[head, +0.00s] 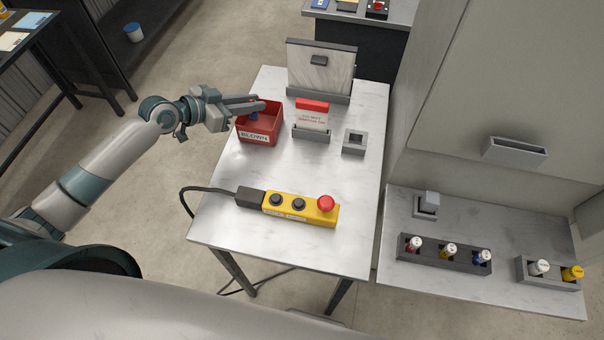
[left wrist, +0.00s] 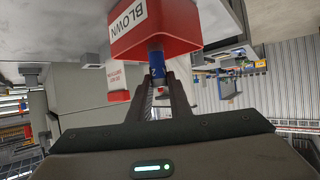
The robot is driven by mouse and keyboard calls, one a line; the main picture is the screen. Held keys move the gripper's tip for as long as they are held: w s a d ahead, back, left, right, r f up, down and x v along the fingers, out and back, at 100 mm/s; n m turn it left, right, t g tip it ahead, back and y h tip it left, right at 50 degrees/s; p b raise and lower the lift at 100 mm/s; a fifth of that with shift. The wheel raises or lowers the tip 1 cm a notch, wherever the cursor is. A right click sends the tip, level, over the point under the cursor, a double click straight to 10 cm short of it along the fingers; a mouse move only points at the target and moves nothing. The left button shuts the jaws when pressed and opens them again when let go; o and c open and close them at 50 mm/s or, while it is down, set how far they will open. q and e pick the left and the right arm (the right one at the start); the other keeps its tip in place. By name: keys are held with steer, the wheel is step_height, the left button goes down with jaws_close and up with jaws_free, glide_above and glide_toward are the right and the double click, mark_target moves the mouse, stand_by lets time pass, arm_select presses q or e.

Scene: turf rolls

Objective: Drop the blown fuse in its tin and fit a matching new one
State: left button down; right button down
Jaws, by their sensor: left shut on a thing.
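My left gripper (head: 256,106) is shut on a blue fuse (left wrist: 157,67) at the red tin (head: 273,125) marked BLOWN. In the left wrist view the fuse sits between the fingertips, against the tin (left wrist: 180,30) in the picture. The head view shows a bit of blue (head: 253,116) below the fingers, at the tin's opening; I cannot tell how deep it is. On the right-hand table a dark rack (head: 440,262) holds fuses with a red band (head: 414,245), a yellow band (head: 449,251) and a blue band (head: 482,257). My right gripper is out of view.
A yellow control box (head: 300,209) with a red button lies at the front of the table. A red-topped sign (head: 312,116), a square grey socket (head: 354,142) and an upright panel (head: 320,72) stand farther back. A smaller rack (head: 549,279) holds a white and a yellow item.

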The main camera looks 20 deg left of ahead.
arm_select(q)
steer(key=shift+f+b, duration=0.3)
steer(key=shift+f, duration=0.4)
steer(key=c, duration=1.5)
jaws_free()
steer(key=shift+c, duration=0.2)
